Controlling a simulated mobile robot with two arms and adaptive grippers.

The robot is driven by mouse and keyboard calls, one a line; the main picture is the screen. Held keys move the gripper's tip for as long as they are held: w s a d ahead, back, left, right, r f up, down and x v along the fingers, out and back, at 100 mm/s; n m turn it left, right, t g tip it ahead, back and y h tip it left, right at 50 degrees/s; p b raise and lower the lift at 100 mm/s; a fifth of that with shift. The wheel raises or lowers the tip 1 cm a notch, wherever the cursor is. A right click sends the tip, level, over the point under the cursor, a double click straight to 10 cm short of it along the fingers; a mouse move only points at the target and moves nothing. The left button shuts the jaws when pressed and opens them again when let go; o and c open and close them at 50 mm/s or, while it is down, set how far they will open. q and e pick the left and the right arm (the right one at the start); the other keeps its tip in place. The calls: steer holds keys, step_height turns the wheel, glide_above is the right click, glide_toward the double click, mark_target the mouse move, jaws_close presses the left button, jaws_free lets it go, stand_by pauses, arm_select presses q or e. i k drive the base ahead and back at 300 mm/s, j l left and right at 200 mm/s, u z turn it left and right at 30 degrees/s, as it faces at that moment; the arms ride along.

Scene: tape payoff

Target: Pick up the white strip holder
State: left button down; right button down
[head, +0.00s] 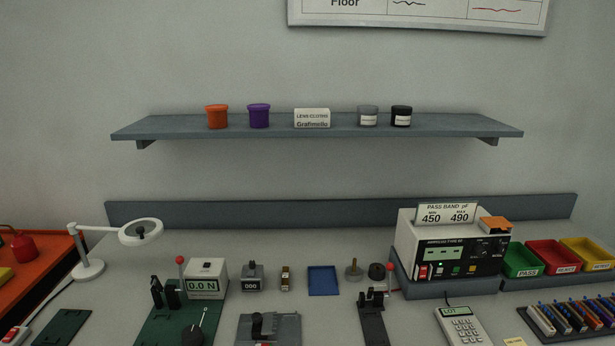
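A dark rack (553,339) at the lower right holds several narrow bars side by side, with blue parts along them. The leftmost bar (541,320) looks white or cream and may be the white strip holder. The bars to its right look darker or coloured, some orange. They are too small to tell more. Neither of my grippers is in view.
Red, green and yellow bins (553,257) stand behind the rack. A meter (450,250) and a keypad device (460,326) are to its left. A lamp (141,232), fixtures and a blue tray (323,280) stand further left. A shelf (320,130) with jars hangs above.

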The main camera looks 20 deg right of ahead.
mark_target(533, 313)
steer(key=z, duration=1.95)
